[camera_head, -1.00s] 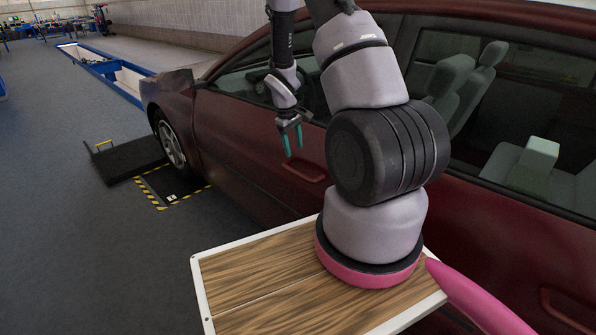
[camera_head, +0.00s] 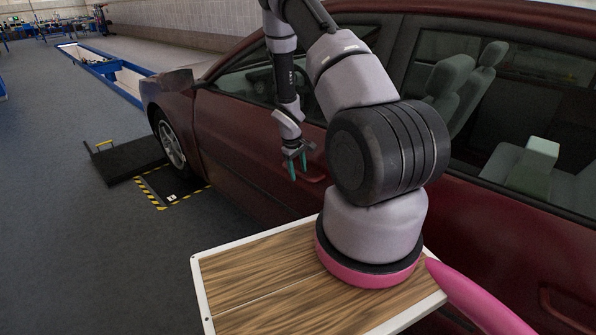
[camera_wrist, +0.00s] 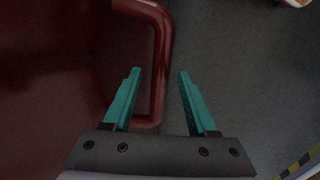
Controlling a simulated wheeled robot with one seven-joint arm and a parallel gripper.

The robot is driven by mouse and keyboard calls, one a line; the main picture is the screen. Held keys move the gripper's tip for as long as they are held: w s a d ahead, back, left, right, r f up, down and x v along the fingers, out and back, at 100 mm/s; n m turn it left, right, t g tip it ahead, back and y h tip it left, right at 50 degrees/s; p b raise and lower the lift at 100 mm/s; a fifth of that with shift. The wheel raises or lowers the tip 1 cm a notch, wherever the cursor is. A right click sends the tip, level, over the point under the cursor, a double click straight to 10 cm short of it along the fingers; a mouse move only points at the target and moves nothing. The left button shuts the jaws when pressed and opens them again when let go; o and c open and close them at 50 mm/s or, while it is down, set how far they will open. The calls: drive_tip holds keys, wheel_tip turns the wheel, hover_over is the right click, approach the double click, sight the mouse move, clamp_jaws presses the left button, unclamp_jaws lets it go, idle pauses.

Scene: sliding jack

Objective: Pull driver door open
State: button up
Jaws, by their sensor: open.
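The dark red car's driver door (camera_head: 250,140) is closed beside me, its door handle (camera_head: 314,177) partly hidden behind my gripper (camera_head: 298,166). In the head view my gripper points down with its green fingers close to the handle. In the wrist view the red handle (camera_wrist: 158,60) is a raised bar that curves down toward the gap between the two green fingertips. My gripper (camera_wrist: 158,76) is open there, with nothing clamped. The handle's lower end lies beside the left finger; whether they touch I cannot tell.
A wood-topped platform (camera_head: 262,284) with my arm's base stands close to the car. The rear door handle (camera_head: 568,310) is at the lower right. A black ramp (camera_head: 128,160) and striped floor plate (camera_head: 172,188) lie near the front wheel (camera_head: 172,145). Floor at left is clear.

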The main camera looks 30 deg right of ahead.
clamp_jaws()
idle(1.4)
